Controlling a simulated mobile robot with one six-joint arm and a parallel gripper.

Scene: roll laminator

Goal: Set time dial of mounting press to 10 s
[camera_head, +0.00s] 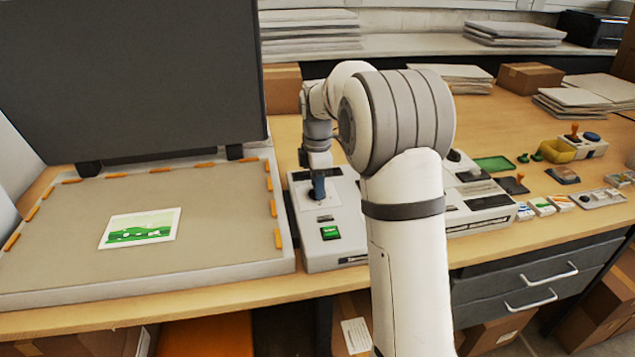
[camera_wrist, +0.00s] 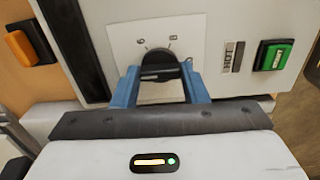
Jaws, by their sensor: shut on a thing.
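The mounting press stands at the left with its dark lid (camera_head: 135,75) raised above a beige bed (camera_head: 75,240). Its grey control box (camera_head: 345,258) is at the bed's right. The time dial (camera_wrist: 158,66) is a black knob on a white plate (camera_wrist: 192,32) in the wrist view. Small marks show above the knob, too small to read surely. My gripper (camera_head: 318,187) points down at this plate. In the wrist view its blue fingers (camera_wrist: 160,74) are shut on the dial, one on each side. The fingers hide most of the dial in the head view.
A green landscape print (camera_head: 140,229) lies on the bed. My arm hides part of another device (camera_head: 480,195) at right.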

